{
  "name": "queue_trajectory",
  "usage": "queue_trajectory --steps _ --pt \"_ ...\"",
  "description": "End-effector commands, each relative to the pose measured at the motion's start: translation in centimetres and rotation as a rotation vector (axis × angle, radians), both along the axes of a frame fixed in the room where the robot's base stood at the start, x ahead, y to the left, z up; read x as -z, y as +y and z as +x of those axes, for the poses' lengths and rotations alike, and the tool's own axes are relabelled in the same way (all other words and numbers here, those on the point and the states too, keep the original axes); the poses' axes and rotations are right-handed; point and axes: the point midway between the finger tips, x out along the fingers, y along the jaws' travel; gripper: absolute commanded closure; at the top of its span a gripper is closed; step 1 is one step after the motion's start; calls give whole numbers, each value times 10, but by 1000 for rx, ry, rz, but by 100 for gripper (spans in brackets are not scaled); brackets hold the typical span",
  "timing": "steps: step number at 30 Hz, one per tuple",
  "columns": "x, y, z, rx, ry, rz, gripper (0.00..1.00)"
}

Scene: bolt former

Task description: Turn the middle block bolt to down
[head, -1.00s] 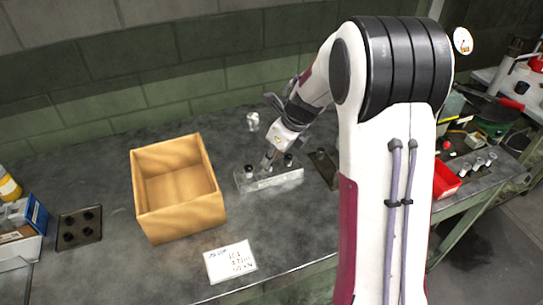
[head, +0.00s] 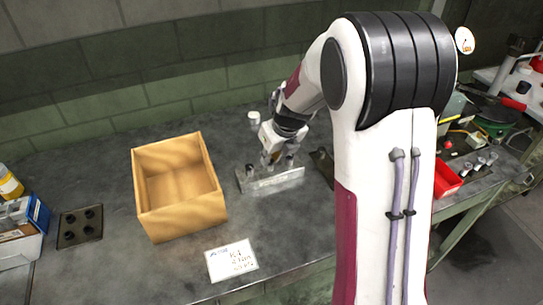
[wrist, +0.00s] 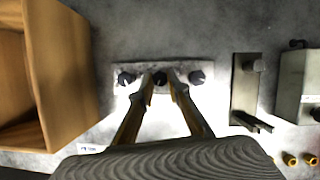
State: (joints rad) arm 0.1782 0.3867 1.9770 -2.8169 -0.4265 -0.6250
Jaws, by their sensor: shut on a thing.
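The metal block (head: 285,180) lies on the bench to the right of the wooden box, with a row of three dark-headed bolts. In the wrist view the block (wrist: 205,98) shows its left bolt (wrist: 126,79), middle bolt (wrist: 160,78) and right bolt (wrist: 197,77). My gripper (wrist: 160,86) reaches down over the block and its two fingers are closed on the middle bolt, between the outer two. It also shows in the head view (head: 268,160), where the arm partly hides the bolts. Which way the middle bolt is turned is too small to tell.
An open wooden box (head: 180,222) stands left of the block. A dark plate with a post (wrist: 244,95) lies close to its right. A written card (head: 231,260) lies in front. A dark four-hole plate (head: 80,227) is at far left.

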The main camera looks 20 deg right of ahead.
Motion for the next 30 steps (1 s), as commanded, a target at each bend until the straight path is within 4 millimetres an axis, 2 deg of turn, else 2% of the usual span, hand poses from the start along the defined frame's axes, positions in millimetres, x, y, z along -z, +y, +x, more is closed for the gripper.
queue_trajectory --steps 19,20,21,22,30 --pt "-1 0 -1 36 1 0 100" --pt "-1 0 -1 36 1 0 81" --pt "0 0 0 35 1 -1 71" --pt "0 0 0 35 1 -1 67" --pt "0 0 0 35 0 0 67"
